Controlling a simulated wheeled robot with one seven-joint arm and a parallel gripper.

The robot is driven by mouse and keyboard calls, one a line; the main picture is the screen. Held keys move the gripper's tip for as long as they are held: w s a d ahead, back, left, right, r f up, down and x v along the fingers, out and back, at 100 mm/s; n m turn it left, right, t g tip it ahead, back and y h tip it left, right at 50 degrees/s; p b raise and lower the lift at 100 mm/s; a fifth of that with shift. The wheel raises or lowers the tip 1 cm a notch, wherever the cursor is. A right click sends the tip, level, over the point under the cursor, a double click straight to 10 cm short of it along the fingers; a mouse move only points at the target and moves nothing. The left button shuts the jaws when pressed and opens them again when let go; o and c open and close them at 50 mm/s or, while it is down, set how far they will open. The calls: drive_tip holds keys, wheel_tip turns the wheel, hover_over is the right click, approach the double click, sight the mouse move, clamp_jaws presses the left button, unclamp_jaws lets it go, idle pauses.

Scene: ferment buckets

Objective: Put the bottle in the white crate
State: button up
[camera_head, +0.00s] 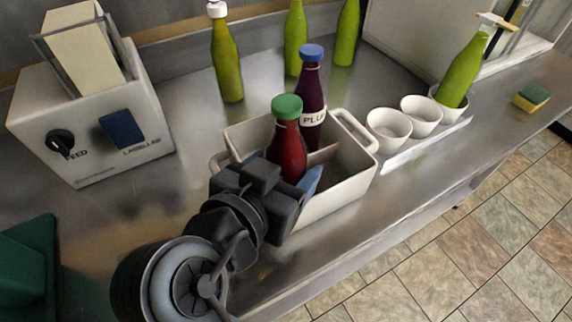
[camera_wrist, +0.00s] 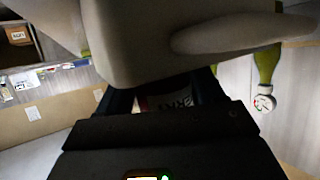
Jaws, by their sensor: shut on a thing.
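A dark red bottle with a green cap (camera_head: 289,150) stands nearly upright over or in the left part of the white crate (camera_head: 341,193). My gripper (camera_head: 288,188) is shut on this bottle from the front left, with a blue finger pad showing beside it. The gripper hides the bottle's lower part, so I cannot tell whether its base touches the crate floor. In the wrist view, part of a printed label (camera_wrist: 165,102) shows between the dark fingers. A purple bottle with a blue cap (camera_head: 312,95) and a "PLU" label stands in the crate behind the red one.
The crate's right part looks empty. White cups (camera_head: 389,128) stand right of it, one with a tilted green bottle (camera_head: 464,72). More green bottles (camera_head: 226,58) stand behind. A labeller (camera_head: 92,120) is at left, a sponge (camera_head: 531,97) at far right.

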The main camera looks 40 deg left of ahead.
drive_tip(key=shift+f, duration=0.1)
drive_tip(key=o, duration=1.3)
drive_tip(key=shift+c, duration=0.2)
drive_tip(key=v, duration=1.2)
drive_tip(key=shift+b, duration=0.35)
